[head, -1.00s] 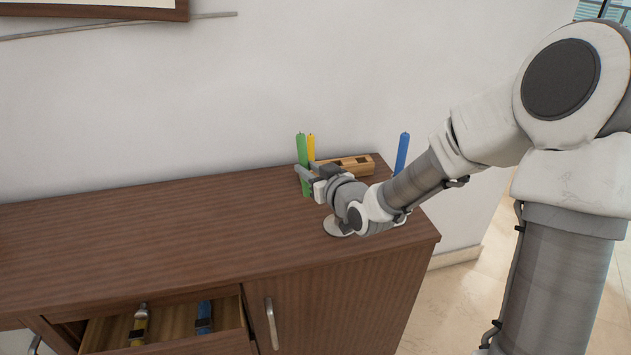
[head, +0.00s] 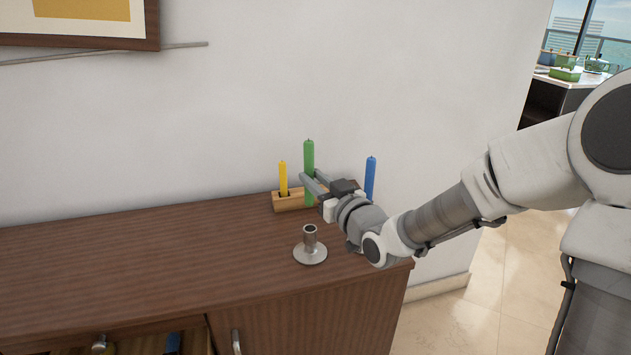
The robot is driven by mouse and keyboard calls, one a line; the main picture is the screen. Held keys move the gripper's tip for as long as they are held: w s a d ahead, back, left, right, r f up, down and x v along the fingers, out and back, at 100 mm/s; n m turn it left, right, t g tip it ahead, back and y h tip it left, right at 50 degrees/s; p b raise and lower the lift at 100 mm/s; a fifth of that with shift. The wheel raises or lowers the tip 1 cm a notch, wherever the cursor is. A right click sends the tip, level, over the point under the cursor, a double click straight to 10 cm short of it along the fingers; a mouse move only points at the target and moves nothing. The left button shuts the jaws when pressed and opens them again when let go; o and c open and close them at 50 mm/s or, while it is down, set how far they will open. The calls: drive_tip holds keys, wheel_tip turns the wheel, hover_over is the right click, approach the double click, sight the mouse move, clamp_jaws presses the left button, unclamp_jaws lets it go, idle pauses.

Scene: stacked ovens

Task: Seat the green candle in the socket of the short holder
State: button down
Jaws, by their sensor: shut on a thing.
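The green candle (head: 309,158) is upright in my gripper (head: 308,184), which is shut on its lower part. The candle appears held above the cabinet top, but its bottom end is hard to make out. A short metal holder (head: 310,253) with a round base and an upright tube socket stands on the cabinet top, nearer the camera than the candle. Its socket looks empty. In the picture, the candle is almost straight above the holder but farther back, apart from it.
A wooden block (head: 289,202) with a yellow candle (head: 283,178) stands behind, partly hidden by my gripper. A blue candle (head: 370,175) stands upright right of my gripper, its base hidden. The cabinet top (head: 150,255) is clear at left; a drawer (head: 140,342) is open below.

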sight(312, 200)
wheel_tip(312, 200, down, 6)
drive_tip(key=b, duration=0.5)
drive_tip(key=shift+r+b, duration=0.1)
drive_tip(key=shift+b, duration=0.2)
drive_tip(key=shift+f+b, duration=2.35)
drive_tip(key=shift+b, duration=0.05)
idle(1.5)
drive_tip(key=c, duration=0.6)
unclamp_jaws()
drive_tip(key=shift+c, duration=0.2)
drive_tip(key=shift+s+d, duration=0.1)
